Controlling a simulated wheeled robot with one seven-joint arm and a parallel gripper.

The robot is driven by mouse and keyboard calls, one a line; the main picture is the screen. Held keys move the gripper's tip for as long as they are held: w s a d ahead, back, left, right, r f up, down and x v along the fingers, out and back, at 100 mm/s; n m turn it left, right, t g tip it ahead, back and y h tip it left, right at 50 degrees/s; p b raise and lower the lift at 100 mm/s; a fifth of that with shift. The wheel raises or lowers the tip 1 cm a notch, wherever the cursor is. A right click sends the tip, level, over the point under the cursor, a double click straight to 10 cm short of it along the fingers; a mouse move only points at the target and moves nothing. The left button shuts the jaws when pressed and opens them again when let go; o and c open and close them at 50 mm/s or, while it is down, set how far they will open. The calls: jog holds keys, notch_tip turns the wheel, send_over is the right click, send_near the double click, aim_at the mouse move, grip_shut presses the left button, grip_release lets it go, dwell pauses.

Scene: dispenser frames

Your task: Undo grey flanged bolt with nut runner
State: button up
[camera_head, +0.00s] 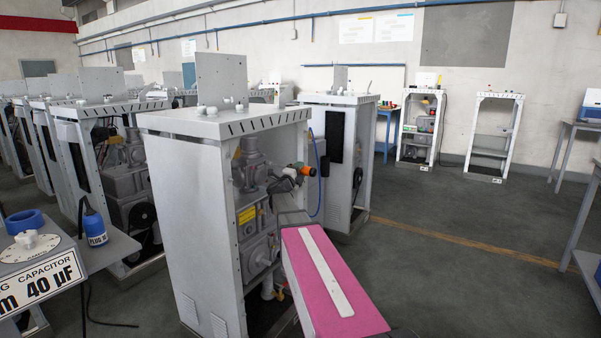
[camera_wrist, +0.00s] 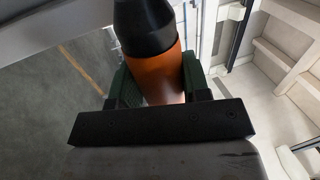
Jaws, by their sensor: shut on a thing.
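The nut runner (camera_wrist: 162,72) has an orange barrel and a black collar. In the wrist view it lies between the two dark green finger pads of my gripper (camera_wrist: 155,82), which is shut on the barrel. In the head view the orange of the nut runner (camera_head: 303,171) shows at the right, open side of the nearest dispenser frame (camera_head: 185,165). Grey pump and motor parts (camera_head: 255,225) stand inside that frame. I cannot make out the grey flanged bolt in either view. The working end of the nut runner is out of the wrist picture.
A grey bench (camera_head: 105,250) with a blue plug and a capacitor label stands at the left. More dispenser frames stand behind and to the left. A second frame (camera_head: 345,150) stands close behind the nearest. Open floor (camera_head: 450,240) lies to the right.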

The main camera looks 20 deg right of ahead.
aim_at(311, 175)
jog(key=shift+w+a, duration=0.3)
jog(key=shift+w, duration=0.1)
dwell(0.7)
jog(key=shift+s+d, duration=0.15)
jog(key=shift+s, duration=0.1)
dwell(1.1)
jog(key=shift+s+d, duration=1.1)
jog(key=shift+s, duration=0.3)
jog(key=shift+s+d, duration=1.1)
jog(key=shift+s, duration=0.3)
